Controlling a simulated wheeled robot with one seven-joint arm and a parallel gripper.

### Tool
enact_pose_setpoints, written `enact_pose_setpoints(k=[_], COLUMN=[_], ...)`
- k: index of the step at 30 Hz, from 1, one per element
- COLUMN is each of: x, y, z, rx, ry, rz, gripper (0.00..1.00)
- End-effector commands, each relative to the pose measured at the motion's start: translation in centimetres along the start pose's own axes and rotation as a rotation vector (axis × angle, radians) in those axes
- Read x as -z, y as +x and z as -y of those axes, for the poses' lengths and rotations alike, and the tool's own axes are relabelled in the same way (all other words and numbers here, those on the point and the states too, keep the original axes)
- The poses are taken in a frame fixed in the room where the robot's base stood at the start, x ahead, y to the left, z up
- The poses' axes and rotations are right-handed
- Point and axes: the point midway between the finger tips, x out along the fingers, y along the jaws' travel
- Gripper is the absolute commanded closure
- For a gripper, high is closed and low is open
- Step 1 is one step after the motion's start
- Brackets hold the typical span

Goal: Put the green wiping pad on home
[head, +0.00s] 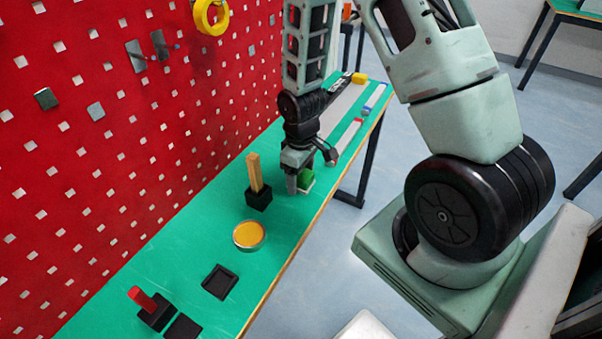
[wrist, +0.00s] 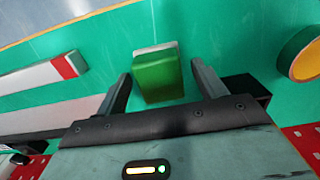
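The green wiping pad (wrist: 160,78) is a green block with a pale grey-white layer along one side. It sits on the green bench and also shows in the head view (head: 306,178), partly hidden by my gripper. My gripper (head: 298,187) is low over the bench. In the wrist view my gripper (wrist: 161,71) is open, with one finger on each side of the pad and a visible gap at both.
A black block with a wooden stick (head: 255,172) stands close left of my gripper. An orange-filled round dish (head: 248,235) and a red-handled black block (head: 150,305) are nearer. Mini conveyors (head: 343,107) lie behind. A red pegboard (head: 110,130) borders the bench's left.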

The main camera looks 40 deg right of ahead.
Motion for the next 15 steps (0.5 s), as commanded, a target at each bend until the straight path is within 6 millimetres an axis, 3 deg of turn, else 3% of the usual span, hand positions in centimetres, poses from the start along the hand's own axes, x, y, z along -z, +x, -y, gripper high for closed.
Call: enact_pose_setpoints(k=[8, 15], x=[0.1, 0.1], y=[-1.2, -5.5], z=[-0.1, -0.1], rx=[-0.001, -0.003], ry=[0.0, 0.0], rz=[-0.003, -0.005], gripper=[0.3, 0.3])
